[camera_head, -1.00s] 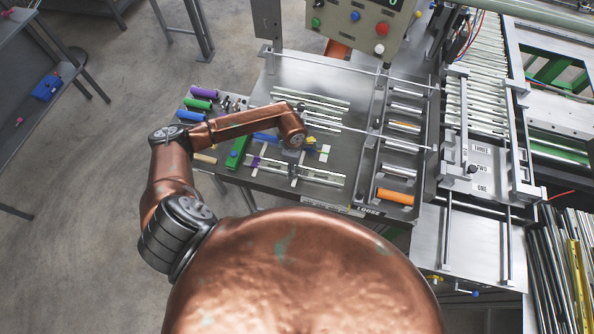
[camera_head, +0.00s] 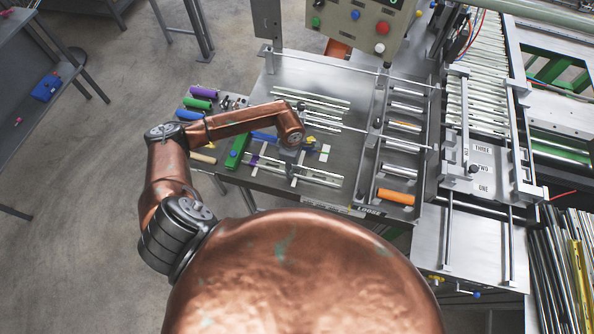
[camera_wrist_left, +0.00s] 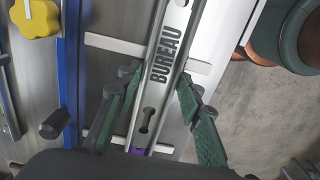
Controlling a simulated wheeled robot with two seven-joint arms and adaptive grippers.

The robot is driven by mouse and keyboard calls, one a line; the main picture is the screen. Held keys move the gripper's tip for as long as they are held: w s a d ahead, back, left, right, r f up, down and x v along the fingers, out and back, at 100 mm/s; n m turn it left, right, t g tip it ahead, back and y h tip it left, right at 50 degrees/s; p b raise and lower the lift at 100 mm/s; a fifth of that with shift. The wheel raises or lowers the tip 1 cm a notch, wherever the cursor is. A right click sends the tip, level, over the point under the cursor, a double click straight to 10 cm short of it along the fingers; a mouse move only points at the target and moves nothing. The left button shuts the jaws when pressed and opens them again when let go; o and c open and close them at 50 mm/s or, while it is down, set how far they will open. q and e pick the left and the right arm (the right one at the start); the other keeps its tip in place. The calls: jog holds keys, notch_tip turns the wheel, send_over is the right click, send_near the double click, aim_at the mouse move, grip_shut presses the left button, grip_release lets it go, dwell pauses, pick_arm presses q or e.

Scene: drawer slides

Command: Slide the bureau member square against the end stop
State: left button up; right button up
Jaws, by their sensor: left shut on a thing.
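The bureau member (camera_wrist_left: 166,62) is a silvery channel rail lettered BUREAU in the left wrist view. In the head view, the rail (camera_head: 318,177) lies along the table's front side, across pale cross strips. My left gripper (camera_wrist_left: 156,84) has one green-padded finger on each side of it and is shut on it. A purple patch (camera_wrist_left: 139,150) shows at the rail's near end. A green block (camera_head: 238,151) stands by the rail's left end; I cannot tell whether it is the end stop or whether they touch. My right gripper is out of view.
A blue bar (camera_wrist_left: 70,75) runs beside the rail, with a yellow knob (camera_wrist_left: 36,17) and a black peg (camera_wrist_left: 55,124) near it. More rails (camera_head: 310,103) lie behind. A roller rack (camera_head: 398,170) stands to the right. Coloured handles (camera_head: 197,104) lie left.

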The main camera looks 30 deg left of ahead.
pick_arm(q)
jog(key=shift+s+a, duration=0.2)
jog(key=shift+a, duration=0.55)
jog(key=o, duration=0.8)
jog(key=shift+a, duration=0.15)
jog(key=shift+c, duration=0.2)
jog(key=shift+o, duration=0.8)
notch_tip(320, 180, up, 7)
jog(key=p, duration=0.2)
jog(key=shift+p, duration=0.35)
